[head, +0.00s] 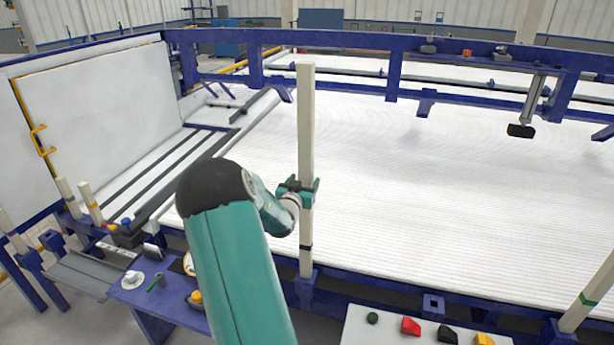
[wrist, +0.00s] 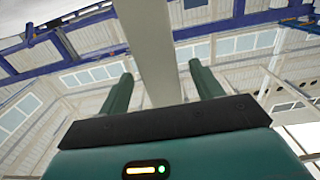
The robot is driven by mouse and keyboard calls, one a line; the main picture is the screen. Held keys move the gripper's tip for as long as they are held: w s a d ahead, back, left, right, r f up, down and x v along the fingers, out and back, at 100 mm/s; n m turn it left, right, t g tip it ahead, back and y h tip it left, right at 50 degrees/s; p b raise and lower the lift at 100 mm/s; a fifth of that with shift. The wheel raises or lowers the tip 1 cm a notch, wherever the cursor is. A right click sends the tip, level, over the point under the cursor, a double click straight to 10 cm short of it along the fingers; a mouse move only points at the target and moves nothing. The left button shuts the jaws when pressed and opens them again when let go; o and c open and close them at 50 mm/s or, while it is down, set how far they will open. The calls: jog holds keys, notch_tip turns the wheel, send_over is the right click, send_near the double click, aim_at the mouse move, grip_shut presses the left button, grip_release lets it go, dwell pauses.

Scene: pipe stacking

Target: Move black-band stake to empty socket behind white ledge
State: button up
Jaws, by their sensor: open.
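The black-band stake (head: 306,120) is a tall cream post with a black band low on it. It stands upright in a blue socket (head: 302,282) on the near rail. My gripper (head: 299,187) is at the stake's mid-height, above the band, with its green fingers open on either side of it. The wrist view shows the stake (wrist: 150,45) passing between the two fingers (wrist: 158,85), with gaps visible; contact cannot be told. The empty socket (head: 433,304) is a blue square hole on the rail to the right, behind the white ledge (head: 372,338).
The ledge holds a dark green ball (head: 373,318), a red block (head: 410,326), and black and yellow pieces. A green-band stake (head: 588,292) stands at far right. Several short stakes stand at left. A blue side table (head: 135,293) holds a cup. The white ribbed bed (head: 420,170) is clear.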

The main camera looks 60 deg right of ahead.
aim_at(308, 114)
jog(key=d, duration=0.4)
jog(key=shift+w+d, duration=0.35)
jog(key=shift+d, duration=0.05)
jog(key=shift+c, duration=0.3)
grip_shut()
jog(key=shift+r, duration=10.55)
